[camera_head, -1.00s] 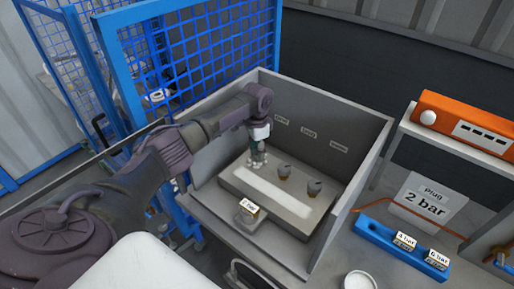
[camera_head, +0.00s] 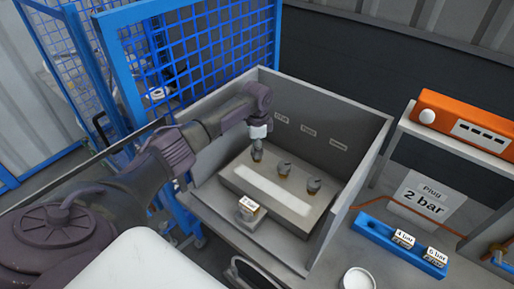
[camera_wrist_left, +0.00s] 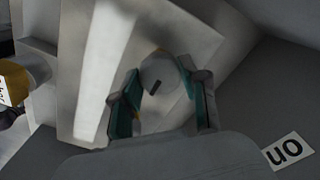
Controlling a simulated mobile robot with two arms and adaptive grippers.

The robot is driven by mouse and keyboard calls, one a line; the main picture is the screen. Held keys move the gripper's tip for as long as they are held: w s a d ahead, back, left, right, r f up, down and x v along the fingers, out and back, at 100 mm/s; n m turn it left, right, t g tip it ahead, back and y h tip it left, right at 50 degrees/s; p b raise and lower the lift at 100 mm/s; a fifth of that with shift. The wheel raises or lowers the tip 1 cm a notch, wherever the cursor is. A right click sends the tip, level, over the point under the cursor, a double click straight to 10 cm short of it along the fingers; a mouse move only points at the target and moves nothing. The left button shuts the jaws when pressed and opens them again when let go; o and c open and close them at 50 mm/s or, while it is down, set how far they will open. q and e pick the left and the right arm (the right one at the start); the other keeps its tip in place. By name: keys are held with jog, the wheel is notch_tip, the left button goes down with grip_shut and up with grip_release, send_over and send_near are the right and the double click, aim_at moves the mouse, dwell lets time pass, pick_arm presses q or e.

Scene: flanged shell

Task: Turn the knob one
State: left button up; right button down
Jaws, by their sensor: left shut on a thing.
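A pale plate with three small knobs lies in a grey open-topped box (camera_head: 350,150). My left gripper (camera_head: 257,147) reaches down to the leftmost knob. In the left wrist view the round knob (camera_wrist_left: 160,72), with a dark mark on its pale top, sits between the two teal-padded fingers of the left gripper (camera_wrist_left: 165,92). The gripper is shut on it. The middle knob (camera_head: 284,169) and the right knob (camera_head: 313,185) stand free. My right gripper is not in view.
A block marked "2 bar" (camera_head: 249,205) sits at the box's front. Labels (camera_head: 308,131) are on its back wall. A blue mesh fence (camera_head: 205,60) stands behind.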

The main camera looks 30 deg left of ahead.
pick_arm(q)
jog(key=o, duration=1.1)
jog(key=shift+o, duration=0.2)
notch_tip(320, 180, up, 12)
